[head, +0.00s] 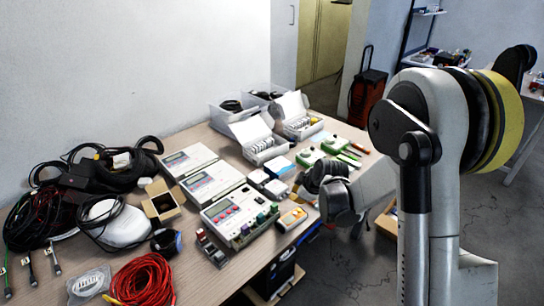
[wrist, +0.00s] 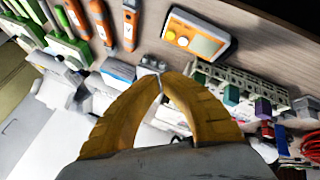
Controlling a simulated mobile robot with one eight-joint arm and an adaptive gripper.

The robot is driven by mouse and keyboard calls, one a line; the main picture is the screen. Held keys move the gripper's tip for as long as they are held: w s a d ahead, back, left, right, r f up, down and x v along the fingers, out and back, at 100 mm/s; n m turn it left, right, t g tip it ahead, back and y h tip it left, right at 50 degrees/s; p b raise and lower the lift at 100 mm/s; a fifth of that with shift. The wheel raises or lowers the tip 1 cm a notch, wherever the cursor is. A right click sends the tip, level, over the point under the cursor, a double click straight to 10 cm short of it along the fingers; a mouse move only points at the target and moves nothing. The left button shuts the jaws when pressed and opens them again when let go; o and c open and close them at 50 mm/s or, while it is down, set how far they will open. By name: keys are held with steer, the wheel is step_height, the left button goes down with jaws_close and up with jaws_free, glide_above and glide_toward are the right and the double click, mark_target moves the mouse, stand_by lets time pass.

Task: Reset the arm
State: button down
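My gripper (head: 299,187) is over the right part of the table (head: 328,127) in the head view, on my arm reaching in from the right. In the wrist view its two yellow fingers (wrist: 161,80) curve in and come together at the tips, with nothing seen between them. Small white and blue boxes lie beyond the tips in the wrist view. The gap between the fingertips and the table cannot be judged exactly. The head view shows the fingers small and dark.
Near the gripper lie an orange-and-white meter (wrist: 198,36), a terminal board (head: 240,215) and orange-handled tools (wrist: 101,20). White instruments (head: 188,159), open white boxes (head: 257,137), a red cable coil (head: 143,280) and black cables crowd the table.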

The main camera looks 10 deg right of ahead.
steer(key=s+r+m, duration=0.6)
steer(key=s+r, duration=0.7)
steer(key=r, duration=0.2)
steer(key=s+r+m+h, duration=0.2)
steer(key=s+m, duration=0.4)
steer(key=s, duration=1.2)
steer(key=shift+r, duration=0.2)
